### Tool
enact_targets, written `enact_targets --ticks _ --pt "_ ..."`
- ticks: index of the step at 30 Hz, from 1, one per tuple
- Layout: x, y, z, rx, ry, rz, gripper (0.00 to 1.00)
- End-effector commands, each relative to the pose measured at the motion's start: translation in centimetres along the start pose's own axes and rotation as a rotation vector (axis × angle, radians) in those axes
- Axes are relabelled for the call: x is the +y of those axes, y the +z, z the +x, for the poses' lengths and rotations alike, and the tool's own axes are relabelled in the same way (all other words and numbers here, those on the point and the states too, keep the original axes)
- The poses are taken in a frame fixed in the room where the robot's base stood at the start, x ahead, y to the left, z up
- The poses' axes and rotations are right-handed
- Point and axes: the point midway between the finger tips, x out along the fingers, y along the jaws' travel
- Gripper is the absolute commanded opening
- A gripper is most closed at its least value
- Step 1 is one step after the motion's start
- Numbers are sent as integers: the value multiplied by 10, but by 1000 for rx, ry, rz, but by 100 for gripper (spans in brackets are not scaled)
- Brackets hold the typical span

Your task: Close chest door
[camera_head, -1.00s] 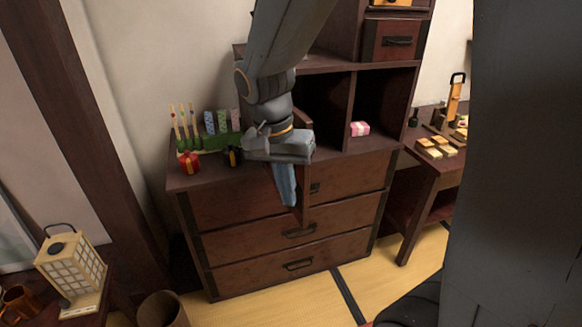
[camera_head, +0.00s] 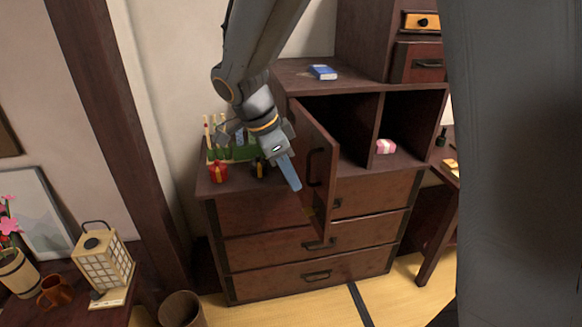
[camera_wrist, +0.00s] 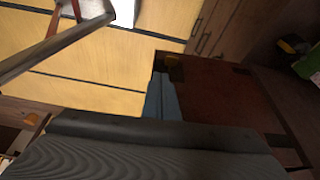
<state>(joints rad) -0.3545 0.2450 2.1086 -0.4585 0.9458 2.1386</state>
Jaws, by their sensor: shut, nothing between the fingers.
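The dark wood chest (camera_head: 270,219) stands against the wall, with drawers below and open compartments above. Its brown door (camera_head: 313,158) hangs open, swung out toward me from the left compartment, with a dark handle on the face turned right. My gripper (camera_head: 293,184) is shut and empty, pointing down just left of the door in the head view. Whether it touches the door I cannot tell. In the wrist view the blue-grey fingers (camera_wrist: 162,96) are together beside a dark red-brown panel (camera_wrist: 215,100), which looks like the door.
A lantern (camera_head: 104,266) stands at the lower left.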

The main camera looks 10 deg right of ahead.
Motion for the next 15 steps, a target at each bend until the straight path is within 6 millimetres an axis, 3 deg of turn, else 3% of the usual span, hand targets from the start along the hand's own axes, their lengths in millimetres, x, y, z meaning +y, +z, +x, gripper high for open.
enact_targets --ticks 8,15 --pt "2 -1 55 0 6 -2 0" --pt "1 -30 65 -1 1 1 0"
